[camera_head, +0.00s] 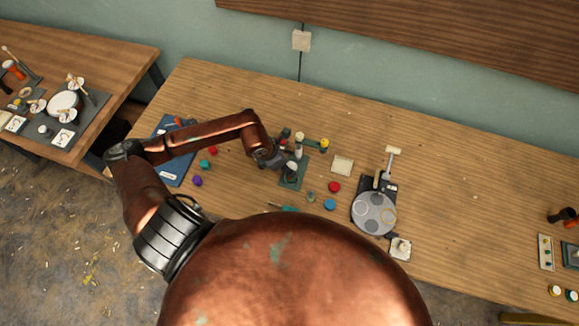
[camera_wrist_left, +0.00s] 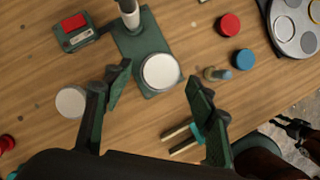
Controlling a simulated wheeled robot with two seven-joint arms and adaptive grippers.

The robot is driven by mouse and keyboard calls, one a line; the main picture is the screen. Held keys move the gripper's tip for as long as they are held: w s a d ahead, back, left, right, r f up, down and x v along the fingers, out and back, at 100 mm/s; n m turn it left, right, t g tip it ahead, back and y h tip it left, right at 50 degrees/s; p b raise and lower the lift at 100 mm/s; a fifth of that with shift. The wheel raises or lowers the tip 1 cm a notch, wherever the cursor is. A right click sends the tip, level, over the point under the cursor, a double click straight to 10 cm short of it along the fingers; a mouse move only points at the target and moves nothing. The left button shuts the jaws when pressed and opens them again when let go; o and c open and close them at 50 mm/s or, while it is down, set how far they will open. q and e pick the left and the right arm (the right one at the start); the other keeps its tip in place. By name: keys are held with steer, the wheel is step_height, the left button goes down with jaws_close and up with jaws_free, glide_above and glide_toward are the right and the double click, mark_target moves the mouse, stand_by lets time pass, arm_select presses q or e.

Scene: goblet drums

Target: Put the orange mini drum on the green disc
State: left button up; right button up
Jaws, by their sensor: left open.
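My left gripper (camera_head: 275,160) reaches down over the table's left half. In the left wrist view it is open (camera_wrist_left: 158,88), its green-black fingers spread apart with nothing held. A round white-topped piece (camera_wrist_left: 160,72) sits on a dark green stand (camera_wrist_left: 132,42), in the gap between the fingertips; its side colour is hidden from above. The stand also shows in the head view (camera_head: 291,183). A small orange piece (camera_head: 178,121) lies at the blue tray; I cannot tell if it is the mini drum. A teal-green disc (camera_head: 204,163) lies left of the gripper.
A red disc (camera_head: 334,187) and a blue disc (camera_head: 330,204) lie right of the stand. A purple disc (camera_head: 197,181) is at left. A grey round plate (camera_head: 374,213) stands further right. Another white disc (camera_wrist_left: 72,102) lies left of the fingers. The table's right middle is clear.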

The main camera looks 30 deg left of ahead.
arm_select(q)
steer(key=v, duration=0.8)
steer(key=shift+s+r+b, duration=0.15)
steer(key=shift+r+b, duration=0.1)
steer(key=shift+b, duration=0.1)
stand_by(0.8)
